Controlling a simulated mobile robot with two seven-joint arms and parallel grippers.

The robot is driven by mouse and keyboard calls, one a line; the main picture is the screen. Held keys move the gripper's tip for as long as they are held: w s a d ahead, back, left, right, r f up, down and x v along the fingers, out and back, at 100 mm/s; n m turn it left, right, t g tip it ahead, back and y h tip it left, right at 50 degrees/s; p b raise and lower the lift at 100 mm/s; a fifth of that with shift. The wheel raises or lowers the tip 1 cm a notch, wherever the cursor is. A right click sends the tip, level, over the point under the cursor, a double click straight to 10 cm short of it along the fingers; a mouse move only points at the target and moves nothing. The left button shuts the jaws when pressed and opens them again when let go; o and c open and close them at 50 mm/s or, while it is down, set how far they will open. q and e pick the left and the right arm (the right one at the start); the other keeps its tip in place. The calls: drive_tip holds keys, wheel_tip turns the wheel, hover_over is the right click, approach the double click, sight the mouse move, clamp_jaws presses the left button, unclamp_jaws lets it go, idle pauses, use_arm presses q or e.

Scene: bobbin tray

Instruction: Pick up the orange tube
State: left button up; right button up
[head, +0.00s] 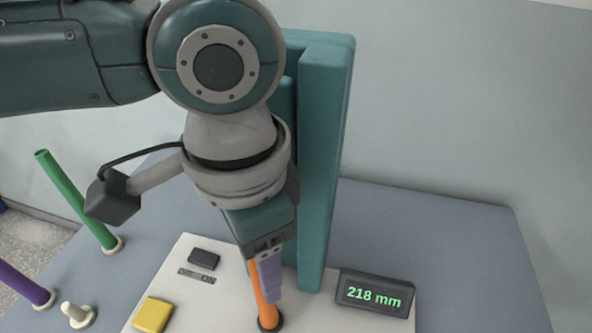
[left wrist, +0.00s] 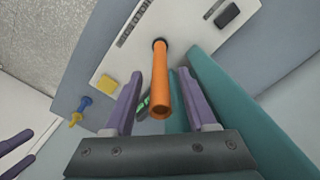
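The orange tube (head: 263,303) stands upright on the white board, its foot in a dark ring. In the left wrist view the orange tube (left wrist: 161,90) rises between the two purple fingers of my left gripper (left wrist: 159,78), with gaps on both sides. My left gripper (head: 266,277) is open around the tube's upper part, which it partly hides in the head view. Two spread purple fingers at the lower left of the left wrist view look like my right gripper (left wrist: 16,153), empty and away from the tube. It is outside the head view.
Tall teal walls (head: 322,170) stand close beside the tube. A display (head: 374,295) reads 218 mm. A yellow block (head: 152,315) and a dark block (head: 204,259) lie on the white board (head: 190,302). Green (head: 75,195) and purple (head: 25,284) tubes and an empty peg (head: 77,314) stand left.

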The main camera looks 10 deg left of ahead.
use_arm(q)
clamp_jaws()
idle(1.2)
